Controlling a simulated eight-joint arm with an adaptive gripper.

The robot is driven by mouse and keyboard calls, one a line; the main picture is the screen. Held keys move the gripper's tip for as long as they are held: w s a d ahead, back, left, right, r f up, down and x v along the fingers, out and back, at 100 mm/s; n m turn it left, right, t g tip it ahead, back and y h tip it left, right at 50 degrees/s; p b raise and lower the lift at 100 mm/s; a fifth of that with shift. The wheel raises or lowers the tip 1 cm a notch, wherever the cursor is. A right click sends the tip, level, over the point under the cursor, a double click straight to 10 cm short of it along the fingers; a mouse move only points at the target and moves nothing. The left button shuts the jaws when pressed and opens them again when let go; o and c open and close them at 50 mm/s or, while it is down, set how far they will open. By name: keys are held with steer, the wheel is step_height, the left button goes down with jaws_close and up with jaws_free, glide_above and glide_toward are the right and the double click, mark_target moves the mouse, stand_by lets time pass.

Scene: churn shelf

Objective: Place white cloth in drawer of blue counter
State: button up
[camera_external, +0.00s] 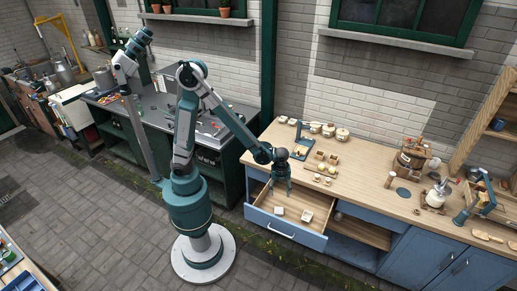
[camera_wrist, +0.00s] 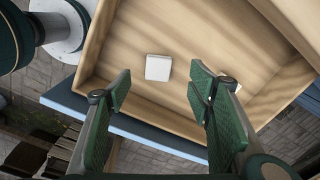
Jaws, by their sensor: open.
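The blue counter's drawer (camera_external: 262,205) is pulled open, with a pale wood inside and a blue front (camera_external: 286,228); its wooden bottom (camera_wrist: 200,40) fills much of the wrist view. Two small white pieces lie on the drawer bottom. One is a flat white square, like a folded cloth (camera_wrist: 158,68), and the other (camera_wrist: 230,82) is mostly hidden behind my right finger in the wrist view. In the outside view they show as a left piece (camera_external: 279,211) and a right piece (camera_external: 306,216). My gripper (camera_external: 281,192) is open and empty above the drawer, fingers pointing down, apart from both.
The wooden countertop (camera_external: 350,187) holds small boxes (camera_external: 327,160), jars (camera_external: 342,133), a wooden churn (camera_external: 412,155) and a blue press (camera_external: 484,200). An open shelf bay (camera_external: 350,250) lies right of the drawer. A dark workbench (camera_external: 160,110) stands left behind my arm.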

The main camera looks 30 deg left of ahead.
steer(key=w+a+r+n+t+h, duration=0.1)
steer(key=w+a+r+n+t, duration=0.1)
steer(key=w+a+r+n, duration=0.75)
steer(key=w+a+r+n+t+h, duration=0.1)
steer(key=w+a+r+n, duration=0.4)
steer(key=w+a, duration=0.8)
steer(key=s+a+r+n+t, duration=0.1)
steer(key=a+n, duration=0.4)
steer(key=a, duration=0.6)
steer(key=s+a+r+n+t+y, duration=0.1)
steer(key=a+r+n, duration=0.3)
steer(key=a, duration=0.7)
steer(key=s+a+r+n+t+y, duration=0.1)
steer(key=s+a+r+n+t, duration=0.1)
steer(key=a+n, duration=0.4)
steer(key=a, duration=0.5)
steer(key=shift+r+n, duration=0.2)
steer(key=shift+n, duration=0.15)
